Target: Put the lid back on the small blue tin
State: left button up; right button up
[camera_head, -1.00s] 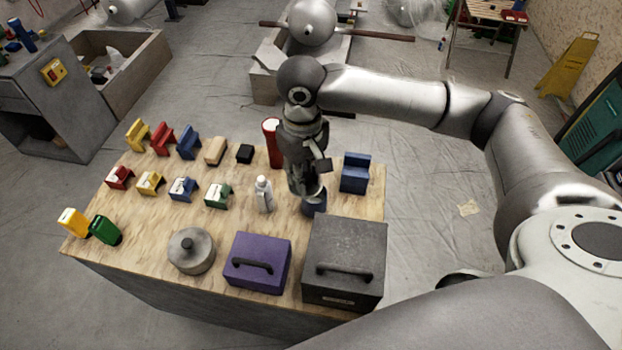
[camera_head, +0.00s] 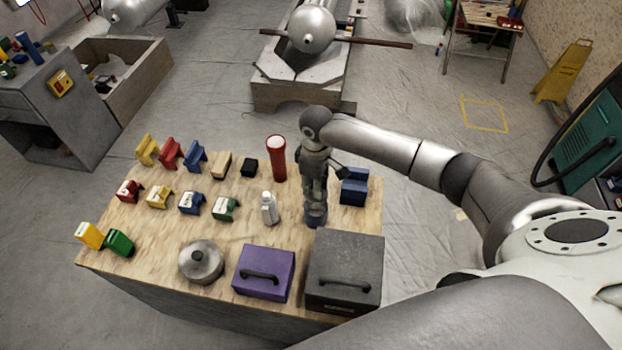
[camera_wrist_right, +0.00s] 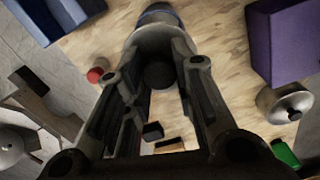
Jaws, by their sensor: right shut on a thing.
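The small blue tin (camera_head: 316,218) stands upright on the wooden table, left of the large blue block and behind the dark grey box. My right gripper (camera_head: 316,203) points down right over it. It is shut on a greyish round piece, which looks like the lid, at the tin's top. In the right wrist view this lid (camera_wrist_right: 164,38) sits between the fingertips, with a blue edge of the tin (camera_wrist_right: 158,12) beyond it. Whether the lid touches the tin all around is hidden by the fingers. My left gripper is not in view.
A white bottle (camera_head: 269,208) and a red cylinder (camera_head: 277,158) stand left of the gripper. The blue block (camera_head: 354,187) is close on its right. The dark grey box (camera_head: 345,264), purple box (camera_head: 264,268) and grey lidded pot (camera_head: 201,261) line the front edge.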

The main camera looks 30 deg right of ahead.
notch_tip(320, 180, down, 6)
jog(key=b, duration=0.5)
jog(key=shift+f+b, duration=0.15)
jog(key=shift+b, duration=0.2)
jog(key=shift+p, duration=0.9)
dwell(1.0)
jog(key=shift+s+f+p, duration=0.1)
jog(key=shift+f+p, duration=0.05)
jog(key=shift+p, duration=0.15)
dwell(0.8)
jog(key=shift+p, duration=0.35)
dwell(0.3)
dwell(0.4)
jog(key=o, duration=0.9)
